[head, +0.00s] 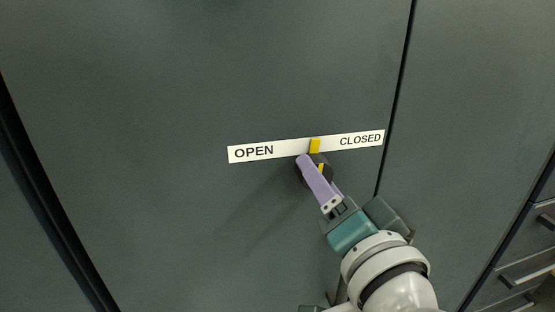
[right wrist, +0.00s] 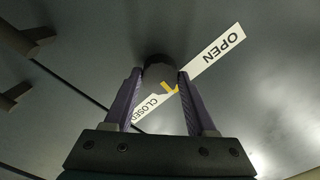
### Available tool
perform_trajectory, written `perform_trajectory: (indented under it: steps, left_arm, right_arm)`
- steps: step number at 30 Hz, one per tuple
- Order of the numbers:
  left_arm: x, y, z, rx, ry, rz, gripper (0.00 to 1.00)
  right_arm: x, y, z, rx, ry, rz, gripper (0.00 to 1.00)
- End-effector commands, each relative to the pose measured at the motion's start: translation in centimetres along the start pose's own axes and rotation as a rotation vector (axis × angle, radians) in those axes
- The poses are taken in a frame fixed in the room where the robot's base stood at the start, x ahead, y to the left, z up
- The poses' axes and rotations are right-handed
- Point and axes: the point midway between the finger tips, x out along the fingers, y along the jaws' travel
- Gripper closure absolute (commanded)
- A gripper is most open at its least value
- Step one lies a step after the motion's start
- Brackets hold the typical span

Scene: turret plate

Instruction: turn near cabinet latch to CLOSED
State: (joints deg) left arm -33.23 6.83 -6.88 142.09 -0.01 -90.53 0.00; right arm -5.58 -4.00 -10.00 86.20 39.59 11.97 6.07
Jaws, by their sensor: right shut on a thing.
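The near cabinet latch is a small dark knob (head: 328,172) with a yellow stripe, mounted on the grey cabinet door (head: 180,80). A white label strip (head: 290,149) above it reads OPEN at left and CLOSED at right, with a yellow mark between the words. The knob's yellow stripe is just below that mark; its exact angle is partly hidden by the finger. My right gripper (head: 316,167), with purple fingers, is shut on the knob. In the right wrist view the dark knob (right wrist: 160,69) sits between the two fingertips. My left gripper is not in view.
A dark vertical seam (head: 396,95) runs between this door and the neighbouring panel (head: 470,100) at right. Drawers with bar handles (head: 527,276) stand at the lower right. The door face around the latch is bare and clear.

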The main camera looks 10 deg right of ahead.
Motion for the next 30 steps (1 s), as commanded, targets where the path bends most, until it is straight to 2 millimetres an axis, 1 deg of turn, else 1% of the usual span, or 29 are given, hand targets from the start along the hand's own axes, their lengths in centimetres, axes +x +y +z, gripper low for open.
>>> perform_trajectory:
  steps: [9, 18, 24, 30]
  left_arm:
    - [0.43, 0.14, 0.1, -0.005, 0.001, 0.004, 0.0]
    - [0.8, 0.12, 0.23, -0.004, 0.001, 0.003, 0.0]
    - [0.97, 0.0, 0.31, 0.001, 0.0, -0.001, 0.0]
    - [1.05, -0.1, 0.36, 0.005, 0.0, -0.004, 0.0]
  right_arm:
    - [-0.01, 0.03, 0.01, 0.3, 0.001, -0.001, 0.99]
    - [-0.01, 0.04, 0.04, 0.536, 0.0, 0.0, 0.99]
    - [-0.01, 0.01, 0.02, 0.64, 0.0, -0.001, 0.99]
    - [-0.01, 0.0, 0.0, 0.697, 0.0, 0.0, 0.99]
